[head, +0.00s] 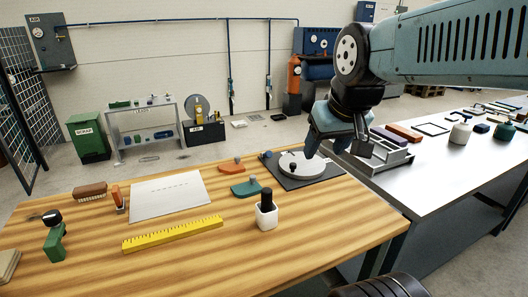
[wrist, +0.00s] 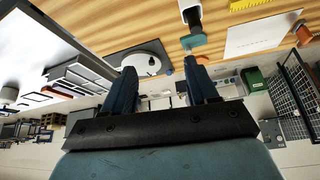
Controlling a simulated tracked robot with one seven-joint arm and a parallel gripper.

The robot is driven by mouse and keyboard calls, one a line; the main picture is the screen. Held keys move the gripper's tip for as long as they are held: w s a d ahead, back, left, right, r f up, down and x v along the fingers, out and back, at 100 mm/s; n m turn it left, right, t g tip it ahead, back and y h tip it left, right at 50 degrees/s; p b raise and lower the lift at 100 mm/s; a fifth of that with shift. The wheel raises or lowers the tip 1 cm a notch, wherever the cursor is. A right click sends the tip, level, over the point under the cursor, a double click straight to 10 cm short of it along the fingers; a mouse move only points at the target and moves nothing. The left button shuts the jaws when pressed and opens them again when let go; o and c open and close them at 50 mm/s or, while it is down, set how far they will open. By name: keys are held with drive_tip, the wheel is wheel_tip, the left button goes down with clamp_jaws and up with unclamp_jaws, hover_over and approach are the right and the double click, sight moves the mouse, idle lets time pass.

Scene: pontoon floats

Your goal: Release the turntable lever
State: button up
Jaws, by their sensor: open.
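The turntable, a pale grey disc (head: 304,166) on a dark square plate (head: 325,172), sits at the far right corner of the wooden bench. A small black knob (head: 293,167) stands on the disc; I cannot tell whether it is the lever. A small blue-grey piece (head: 267,154) is at the plate's left corner. My gripper (head: 325,146) is open and empty, above and just behind the disc's right side. In the wrist view the disc (wrist: 143,64) shows beyond and between the two spread fingers (wrist: 160,78), apart from them.
An orange piece (head: 231,167) and a green piece (head: 247,188), each with a knob, lie left of the turntable. A white cup with a black-handled item (head: 266,214) stands in front. A grey divided tray (head: 375,160) is on the metal table to the right. A yellow ruler (head: 172,233) lies nearer.

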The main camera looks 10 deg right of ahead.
drive_tip(key=w+n, duration=0.1)
drive_tip(key=w, duration=0.9)
drive_tip(key=n+g, duration=0.1)
drive_tip(key=n, duration=0.2)
hover_over(269, 153)
drive_tip(key=s, duration=0.5)
wheel_tip(269, 153, down, 13)
drive_tip(key=x, duration=1.3)
drive_tip(key=shift+s+f, duration=0.15)
drive_tip(key=shift+f, duration=0.15)
drive_tip(key=shift+c, duration=0.4)
clamp_jaws()
